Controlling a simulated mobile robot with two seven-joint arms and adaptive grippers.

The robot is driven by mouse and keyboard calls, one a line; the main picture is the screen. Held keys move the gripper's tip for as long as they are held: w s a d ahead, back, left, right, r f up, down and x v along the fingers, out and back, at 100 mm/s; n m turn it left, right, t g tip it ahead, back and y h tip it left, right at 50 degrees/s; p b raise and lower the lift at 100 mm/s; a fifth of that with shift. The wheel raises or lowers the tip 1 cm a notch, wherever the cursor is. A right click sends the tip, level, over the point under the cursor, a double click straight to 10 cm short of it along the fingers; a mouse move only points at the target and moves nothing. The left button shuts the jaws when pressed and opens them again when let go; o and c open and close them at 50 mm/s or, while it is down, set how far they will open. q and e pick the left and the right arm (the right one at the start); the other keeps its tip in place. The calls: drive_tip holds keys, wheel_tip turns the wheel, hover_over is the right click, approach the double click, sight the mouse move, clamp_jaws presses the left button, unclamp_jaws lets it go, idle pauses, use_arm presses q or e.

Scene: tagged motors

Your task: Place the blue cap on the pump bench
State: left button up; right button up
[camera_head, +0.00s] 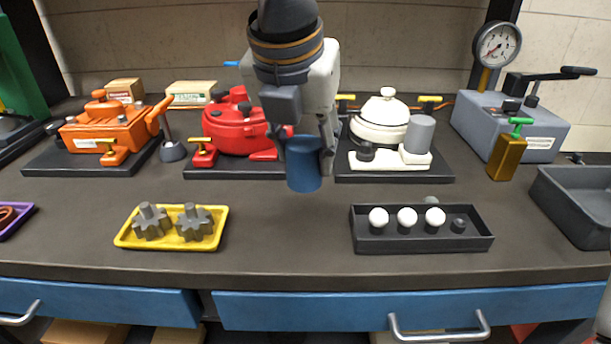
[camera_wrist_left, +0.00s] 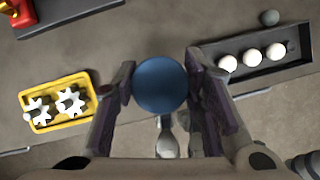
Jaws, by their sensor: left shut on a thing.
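The blue cap (camera_head: 304,178) is a short, smooth cylinder. My left gripper (camera_head: 305,155) is shut on its sides and holds it upright above the bench (camera_head: 290,220), in front of the gap between the red unit (camera_head: 237,132) and the white unit (camera_head: 382,122). In the left wrist view the cap (camera_wrist_left: 160,85) shows as a round blue disc between the two fingers. The gap between the cap's bottom and the bench cannot be judged exactly. My right gripper is not in view.
A yellow tray (camera_head: 124,238) with two grey gears stands front left. A dark tray (camera_head: 425,246) with several knobs, white and dark, stands front right. An orange unit (camera_head: 100,130) is at left. A gauge unit (camera_head: 520,125) and grey bin (camera_head: 573,208) are at right. Bench between the trays is clear.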

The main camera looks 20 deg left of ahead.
use_arm(q)
drive_tip(key=w+f, duration=0.4)
drive_tip(key=f, duration=0.1)
drive_tip(key=shift+w+a+f, duration=0.1)
drive_tip(key=shift+w+a, duration=0.05)
drive_tip(key=shift+a, duration=0.25)
drive_tip(key=shift+w+f, duration=0.15)
drive_tip(key=shift+f, duration=0.75)
drive_tip(key=shift+w+f, duration=0.1)
drive_tip(key=shift+f, duration=0.8)
drive_tip(key=shift+f, duration=0.1)
drive_tip(key=o, duration=1.1)
drive_tip(key=shift+f, duration=0.1)
drive_tip(key=v, duration=1.2)
drive_tip(key=shift+s, duration=0.1)
